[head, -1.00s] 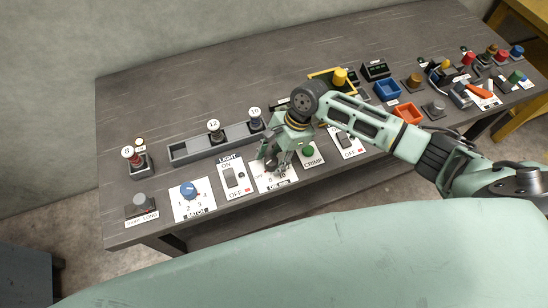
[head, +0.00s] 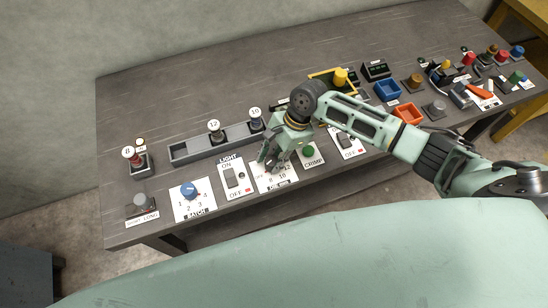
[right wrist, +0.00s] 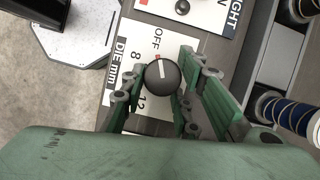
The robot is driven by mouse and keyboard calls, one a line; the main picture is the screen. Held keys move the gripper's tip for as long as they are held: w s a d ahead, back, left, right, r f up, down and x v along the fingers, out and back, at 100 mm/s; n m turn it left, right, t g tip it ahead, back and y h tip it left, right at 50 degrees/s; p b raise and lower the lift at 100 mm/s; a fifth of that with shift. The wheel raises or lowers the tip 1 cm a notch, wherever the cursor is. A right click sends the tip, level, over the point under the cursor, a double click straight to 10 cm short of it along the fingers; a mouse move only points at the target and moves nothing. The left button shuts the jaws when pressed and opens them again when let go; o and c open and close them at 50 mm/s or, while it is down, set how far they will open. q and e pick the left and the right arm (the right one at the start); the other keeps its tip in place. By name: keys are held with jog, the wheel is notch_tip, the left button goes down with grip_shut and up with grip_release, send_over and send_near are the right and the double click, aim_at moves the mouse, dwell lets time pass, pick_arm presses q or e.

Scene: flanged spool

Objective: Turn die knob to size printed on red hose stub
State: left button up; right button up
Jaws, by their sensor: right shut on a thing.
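The die knob (right wrist: 163,77) is round and dark with a white pointer line, on a white DIE mm plate (right wrist: 122,75) marked OFF, 8 and 12; another mark is partly hidden in the right wrist view. The line points up toward the OFF side. My right gripper (right wrist: 166,88) is shut on the knob, a finger on either side; in the head view the gripper (head: 268,162) hides the knob. The red hose stub (head: 135,161) stands upright at the bench's left end with a round tag reading 8 (head: 128,152). My left gripper is not in view.
Left of the die plate are a LIGHT switch (head: 231,176) and a blue BATCH knob (head: 188,190). A green CRIMP button (head: 308,151) is close on the right. A grey rack (head: 190,150) behind holds stubs tagged 12 and 10. The bench's back left is bare.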

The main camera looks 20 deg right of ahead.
jog(key=n+g+p, duration=0.1)
jog(key=n+p, duration=0.1)
jog(key=n, duration=0.1)
jog(key=shift+s, duration=0.15)
jog(key=shift+f+n+g+h+p, duration=0.1)
jog(key=shift+n+g+h+p, duration=0.4)
jog(key=shift+n, duration=0.7)
jog(key=shift+f+n+g+h, duration=0.1)
jog(key=shift+n+g+h, duration=0.35)
jog(key=shift+n, duration=1.05)
jog(key=o, duration=1)
jog(key=shift+d, duration=0.1)
jog(key=shift+o, duration=0.2)
